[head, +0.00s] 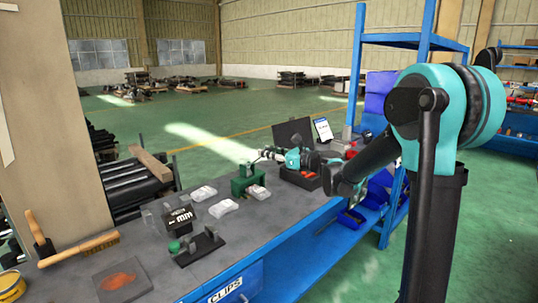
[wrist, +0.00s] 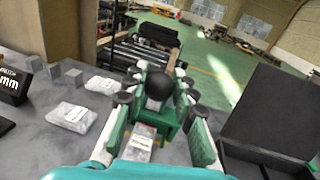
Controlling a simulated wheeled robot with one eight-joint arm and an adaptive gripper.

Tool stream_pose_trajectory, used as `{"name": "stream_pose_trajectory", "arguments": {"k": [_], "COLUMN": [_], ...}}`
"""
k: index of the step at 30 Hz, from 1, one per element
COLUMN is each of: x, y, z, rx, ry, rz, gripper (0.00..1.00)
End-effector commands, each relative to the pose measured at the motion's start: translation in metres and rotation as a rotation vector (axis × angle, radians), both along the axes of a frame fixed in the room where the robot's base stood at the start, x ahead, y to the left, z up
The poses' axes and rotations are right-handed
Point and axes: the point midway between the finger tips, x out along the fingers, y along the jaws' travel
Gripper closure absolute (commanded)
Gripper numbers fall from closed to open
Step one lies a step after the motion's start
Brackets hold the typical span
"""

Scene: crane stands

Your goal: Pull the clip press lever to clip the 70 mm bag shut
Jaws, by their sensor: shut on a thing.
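The green clip press (head: 243,182) stands on the bench; its body also shows between my fingers in the wrist view (wrist: 172,118). Its lever ends in a dark round knob (wrist: 160,86). My gripper (wrist: 159,84) has its fingers on both sides of this knob and is shut on it. In the head view my gripper (head: 264,154) is small, at the top of the press. A clear labelled bag (wrist: 139,146) lies at the near side of the press, partly hidden by my gripper; whether it sits in the jaw is unclear. It is probably the bag right of the press (head: 259,192).
Two more bags (head: 204,193) (head: 223,208) lie left of the press, near a black "mm" sign (head: 180,219). A black stand (head: 199,248) is nearer. An open black case (wrist: 265,115) is close on the right. A brush (head: 80,249) lies at left.

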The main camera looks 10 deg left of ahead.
Motion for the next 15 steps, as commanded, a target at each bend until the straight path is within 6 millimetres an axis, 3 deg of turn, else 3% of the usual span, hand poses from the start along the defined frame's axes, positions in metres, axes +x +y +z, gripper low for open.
{"name": "stream_pose_trajectory", "arguments": {"k": [15], "x": [0.027], "y": [0.039], "z": [0.042], "rx": [-0.286], "ry": [0.221], "rz": [0.006], "gripper": [1.0]}}
